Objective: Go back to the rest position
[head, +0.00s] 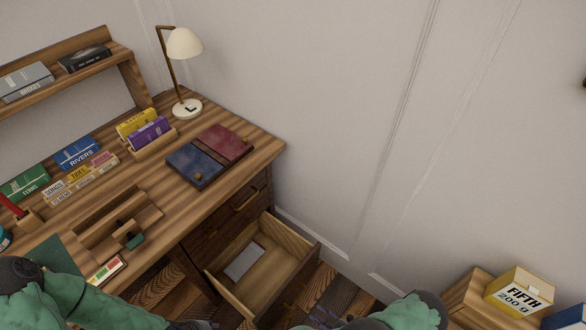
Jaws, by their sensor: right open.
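My left arm comes in from the lower left, along the desk's front. Only a dark bit of my left gripper (203,324) shows at the bottom edge, below the drawer, so its jaws cannot be made out.
The wooden desk (240,143) holds a lamp (186,45), a blue book (194,165), a red book (224,144) and several small boxes. Its lower drawer (296,242) stands open with a pale flat item (244,262) inside. A yellow box (519,291) sits at right on a wooden stand (467,295).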

